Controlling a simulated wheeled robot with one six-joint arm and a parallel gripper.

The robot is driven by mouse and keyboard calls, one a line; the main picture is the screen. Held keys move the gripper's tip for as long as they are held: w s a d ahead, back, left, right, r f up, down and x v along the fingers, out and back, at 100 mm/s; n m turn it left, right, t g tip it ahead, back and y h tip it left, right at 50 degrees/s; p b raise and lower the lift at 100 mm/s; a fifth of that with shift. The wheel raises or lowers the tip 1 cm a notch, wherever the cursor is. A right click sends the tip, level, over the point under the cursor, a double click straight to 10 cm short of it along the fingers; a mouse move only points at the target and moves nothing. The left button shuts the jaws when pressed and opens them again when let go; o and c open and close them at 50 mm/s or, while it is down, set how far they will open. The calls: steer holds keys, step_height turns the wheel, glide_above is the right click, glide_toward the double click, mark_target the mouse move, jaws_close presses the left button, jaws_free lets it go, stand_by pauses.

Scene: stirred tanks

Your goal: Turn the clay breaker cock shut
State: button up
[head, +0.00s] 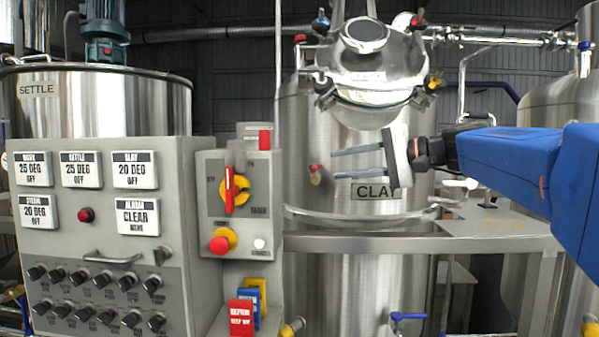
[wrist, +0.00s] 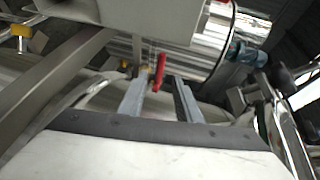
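The clay tank (head: 350,240) is a tall steel vessel with a CLAY label (head: 376,191). A small cock with a red and yellow handle (head: 315,175) shows on its left side; I see no label telling whether it is the breaker cock. My gripper (head: 333,161) is open in front of the tank, fingers pointing left, tips just right of that cock in the picture. In the wrist view, a red handle (wrist: 159,72) hangs between the lines of the two fingers (wrist: 158,95), seemingly beyond the tips. No contact is visible. The cock's body is too small to read.
A control cabinet (head: 100,230) with a side box carrying a red-handled yellow switch (head: 232,190) stands left. The settle tank (head: 150,100) is behind it. A steel bench (head: 480,222) lies right. Other coloured valves sit around the clay tank's top (head: 370,75).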

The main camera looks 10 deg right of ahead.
steer(key=x, duration=1.2)
steer(key=shift+w+a, duration=0.15)
steer(key=shift+f, duration=0.15)
jaws_close()
